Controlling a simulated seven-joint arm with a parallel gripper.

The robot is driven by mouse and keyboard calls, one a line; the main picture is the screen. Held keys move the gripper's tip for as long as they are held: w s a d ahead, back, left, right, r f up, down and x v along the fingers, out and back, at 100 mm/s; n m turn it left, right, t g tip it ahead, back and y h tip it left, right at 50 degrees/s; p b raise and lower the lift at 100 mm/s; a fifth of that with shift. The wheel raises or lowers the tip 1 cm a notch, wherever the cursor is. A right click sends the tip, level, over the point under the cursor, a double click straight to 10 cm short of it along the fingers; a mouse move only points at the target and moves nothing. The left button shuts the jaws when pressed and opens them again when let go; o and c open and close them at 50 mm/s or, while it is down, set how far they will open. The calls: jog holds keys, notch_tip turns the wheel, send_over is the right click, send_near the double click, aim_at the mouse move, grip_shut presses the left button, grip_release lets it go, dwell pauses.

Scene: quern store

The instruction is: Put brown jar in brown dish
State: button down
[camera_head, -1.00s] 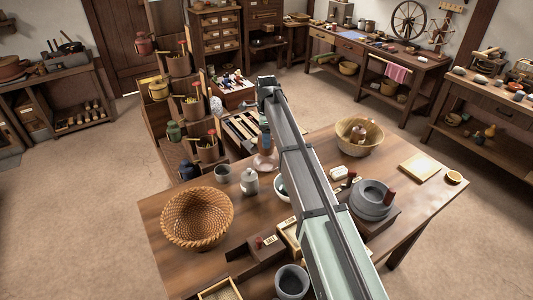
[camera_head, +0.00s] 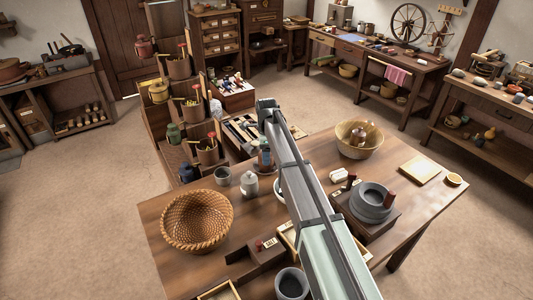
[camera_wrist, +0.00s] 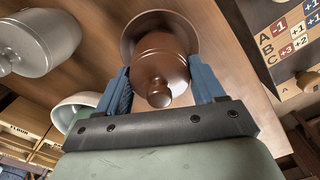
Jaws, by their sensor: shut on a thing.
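The brown jar (camera_wrist: 160,72), with a round knob on its lid, is between the two blue fingers of my gripper (camera_wrist: 164,92) in the wrist view. The gripper is shut on it. The brown dish (camera_wrist: 128,40) shows as a round rim behind the jar, which overlaps it. I cannot tell whether the jar's base touches the dish. In the head view my gripper (camera_head: 265,150) is low over the far edge of the table, and my arm hides part of that area.
A white bowl (camera_wrist: 72,114) is close by. A woven basket (camera_head: 197,220) is at left, another basket (camera_head: 374,151) at right. A lettered board (camera_wrist: 290,40) shows at upper right.

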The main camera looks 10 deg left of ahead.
jog(key=shift+c, duration=0.6)
grip_release()
jog(key=shift+f, duration=0.1)
notch_tip(320, 180, up, 12)
jog(key=shift+r, duration=0.15)
